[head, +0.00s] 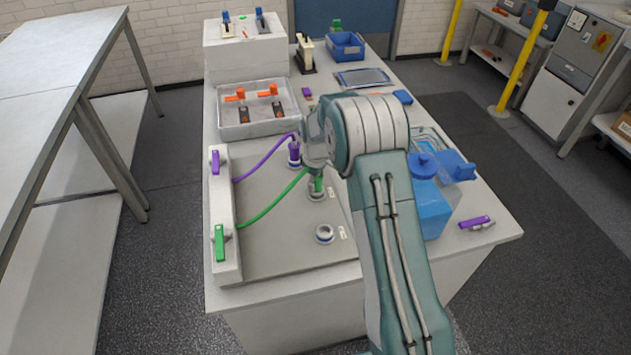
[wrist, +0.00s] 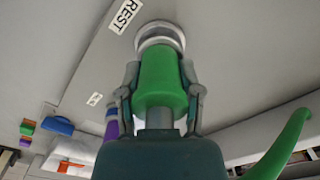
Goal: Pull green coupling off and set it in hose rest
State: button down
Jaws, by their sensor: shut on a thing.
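The green coupling (head: 318,185) stands upright at a pale ring fitting (head: 317,196) on the grey panel, and its green hose (head: 270,207) runs left to the green-handled valve (head: 219,241). In the wrist view, my gripper (wrist: 160,92) is shut on the green coupling (wrist: 163,75), one finger on each side. The coupling's far end meets a pale ring (wrist: 160,36) beside a label reading REST (wrist: 124,15). I cannot tell whether it is fully seated there. Nearer the front, another ring fitting (head: 325,234) is empty. My arm partly hides the gripper in the head view.
A purple coupling (head: 294,155) with a purple hose (head: 262,160) stands just behind the green one. A blue container (head: 430,208) stands right of my arm. A tray with orange-handled items (head: 258,107) lies behind. The panel's front left is clear apart from the hose.

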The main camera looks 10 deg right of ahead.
jog(key=shift+c, duration=0.9)
grip_release()
jog(key=shift+o, duration=0.9)
